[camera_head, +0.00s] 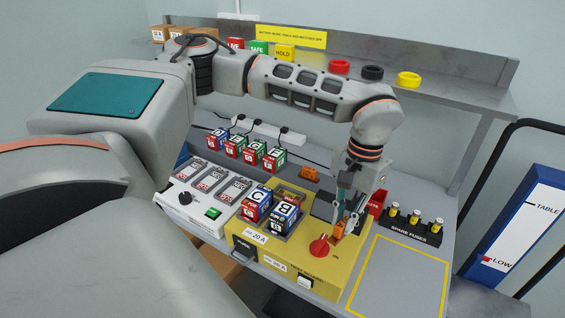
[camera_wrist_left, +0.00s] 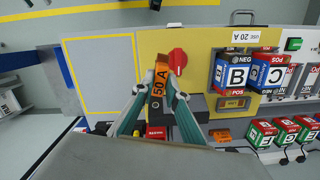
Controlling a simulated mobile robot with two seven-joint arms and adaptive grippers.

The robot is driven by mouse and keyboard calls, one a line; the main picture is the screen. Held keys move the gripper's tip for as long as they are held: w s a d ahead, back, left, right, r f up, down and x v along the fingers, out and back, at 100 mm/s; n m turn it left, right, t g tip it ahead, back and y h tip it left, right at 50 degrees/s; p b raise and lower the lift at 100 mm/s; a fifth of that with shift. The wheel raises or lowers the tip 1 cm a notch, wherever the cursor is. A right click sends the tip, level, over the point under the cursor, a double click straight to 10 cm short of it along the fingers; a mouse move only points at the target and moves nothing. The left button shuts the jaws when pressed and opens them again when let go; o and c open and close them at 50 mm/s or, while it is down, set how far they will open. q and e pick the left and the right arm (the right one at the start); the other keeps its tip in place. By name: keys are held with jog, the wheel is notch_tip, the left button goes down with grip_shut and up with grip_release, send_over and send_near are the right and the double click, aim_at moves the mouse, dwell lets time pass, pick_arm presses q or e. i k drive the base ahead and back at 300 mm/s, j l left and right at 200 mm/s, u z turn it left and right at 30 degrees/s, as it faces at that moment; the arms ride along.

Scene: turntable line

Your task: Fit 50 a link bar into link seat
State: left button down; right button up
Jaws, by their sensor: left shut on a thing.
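My left gripper (camera_head: 346,220) is shut on the orange 50 A link bar (camera_head: 338,230), at the right part of the yellow box (camera_head: 262,236). In the left wrist view the two fingers (camera_wrist_left: 161,94) grip the bar's sides, and the bar (camera_wrist_left: 160,76) shows its "50 A" label, lying lengthwise between them. The bar is beside the red knob (camera_head: 319,245), which also shows in the wrist view (camera_wrist_left: 177,61). The link seat is hidden by the bar and fingers, and I cannot tell whether the bar touches it. My right gripper is not in view.
Battery blocks B (camera_head: 286,212) and C (camera_head: 257,203) sit in the yellow box. Another orange piece (camera_head: 304,172) lies behind. A red bin (camera_head: 377,201) and the spare fuse rack (camera_head: 411,228) stand right. The yellow-outlined area (camera_head: 397,278) is clear.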

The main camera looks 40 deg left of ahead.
aim_at(291, 256)
jog(key=k+j, duration=0.1)
jog(key=j, duration=0.6)
jog(key=i+j, duration=0.1)
jog(key=j, duration=0.4)
jog(key=j+u, duration=0.1)
jog(key=j, duration=0.4)
jog(key=i, duration=0.05)
